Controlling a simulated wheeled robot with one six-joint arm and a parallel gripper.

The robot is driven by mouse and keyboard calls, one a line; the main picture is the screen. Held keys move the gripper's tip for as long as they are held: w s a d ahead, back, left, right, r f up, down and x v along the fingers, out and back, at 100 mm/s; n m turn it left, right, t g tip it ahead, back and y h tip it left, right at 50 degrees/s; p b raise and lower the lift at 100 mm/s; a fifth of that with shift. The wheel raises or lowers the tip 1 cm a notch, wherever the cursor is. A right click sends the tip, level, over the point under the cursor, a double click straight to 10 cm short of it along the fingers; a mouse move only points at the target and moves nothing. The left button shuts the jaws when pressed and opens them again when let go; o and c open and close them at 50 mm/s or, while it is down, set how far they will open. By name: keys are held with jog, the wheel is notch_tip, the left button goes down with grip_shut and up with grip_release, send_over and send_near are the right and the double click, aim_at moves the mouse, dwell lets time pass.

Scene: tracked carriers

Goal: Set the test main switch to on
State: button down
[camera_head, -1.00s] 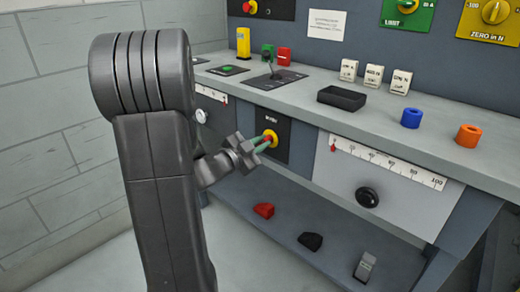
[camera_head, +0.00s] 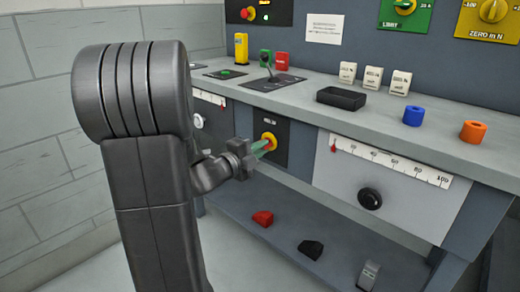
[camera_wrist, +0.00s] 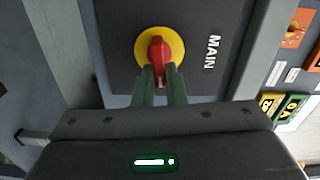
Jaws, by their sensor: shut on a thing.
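In the head view the switch (camera_head: 269,140) sits in the dark panel below the bench top. My gripper (camera_wrist: 159,72) has its green fingers on either side of the red handle's near end and is shut on it. In the head view my gripper (camera_head: 261,146) reaches the switch from the left. The fingers hide part of the handle, and I cannot read any position marks.
Above the switch is the bench top (camera_head: 300,95) with a black tray (camera_head: 341,98). To the right is a scale (camera_head: 390,161) with a black knob (camera_head: 369,198).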

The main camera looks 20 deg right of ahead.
jog(key=shift+f+m, duration=0.1)
jog(key=shift+m, duration=0.5)
jog(key=c, duration=1.5)
grip_release()
jog(key=p+v, duration=0.3)
jog(key=v, duration=1.1)
jog(key=shift+d, duration=0.1)
jog(key=b+x, duration=0.3)
jog(key=x, duration=1)
jog(key=shift+w+d, duration=0.2)
jog(key=shift+d, duration=0.15)
